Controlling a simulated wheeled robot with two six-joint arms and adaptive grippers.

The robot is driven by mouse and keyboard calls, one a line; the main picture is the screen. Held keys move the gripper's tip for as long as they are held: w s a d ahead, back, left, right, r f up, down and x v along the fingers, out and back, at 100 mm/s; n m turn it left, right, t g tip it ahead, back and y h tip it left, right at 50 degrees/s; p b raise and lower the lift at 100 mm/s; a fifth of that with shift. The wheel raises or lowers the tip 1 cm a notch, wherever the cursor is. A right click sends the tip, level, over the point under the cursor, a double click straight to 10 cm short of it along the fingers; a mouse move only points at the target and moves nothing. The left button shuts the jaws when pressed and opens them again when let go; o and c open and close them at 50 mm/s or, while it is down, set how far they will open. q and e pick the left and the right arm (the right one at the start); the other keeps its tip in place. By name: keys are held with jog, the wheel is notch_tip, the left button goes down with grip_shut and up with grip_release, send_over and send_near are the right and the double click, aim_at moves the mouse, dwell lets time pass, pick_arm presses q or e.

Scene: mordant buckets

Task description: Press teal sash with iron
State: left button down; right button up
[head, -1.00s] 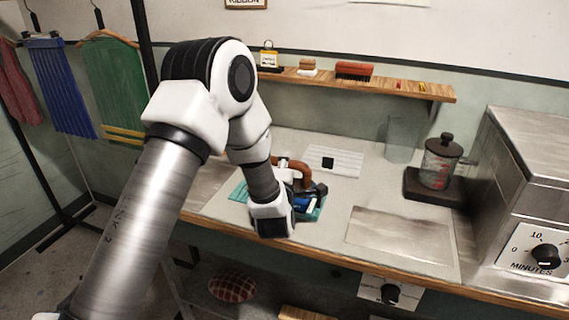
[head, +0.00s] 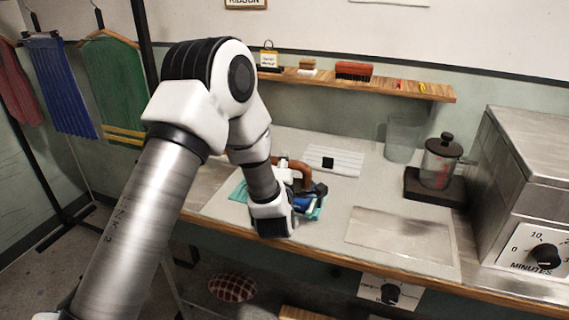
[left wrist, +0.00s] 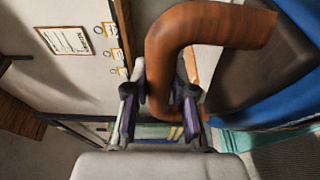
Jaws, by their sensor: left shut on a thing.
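The iron has a brown curved handle (left wrist: 165,60) and a blue body (left wrist: 280,95), seen large in the left wrist view. In the head view its blue body (head: 304,203) shows beside my left gripper (head: 292,195). My left gripper is shut on the handle, and its fingers (left wrist: 160,110) sit on either side of it in the wrist view. The teal sash (head: 238,193) lies on the table under the iron, and its edge also shows in the wrist view (left wrist: 265,138). My arm and the iron hide most of the sash. My right gripper is not in view.
A white ribbed board (head: 345,161) with a black square lies behind the iron. A metal plate (head: 400,232) lies to the right. A glass press (head: 441,165) and a metal box with a dial (head: 530,190) stand further right. A shelf (head: 420,92) runs behind.

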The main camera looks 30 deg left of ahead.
pick_arm(q)
notch_tip(320, 180, up, 2)
jog(key=shift+w+p, duration=0.1)
jog(key=shift+p, duration=0.55)
jog(key=shift+r+p, duration=0.75)
jog(key=shift+r, duration=0.8)
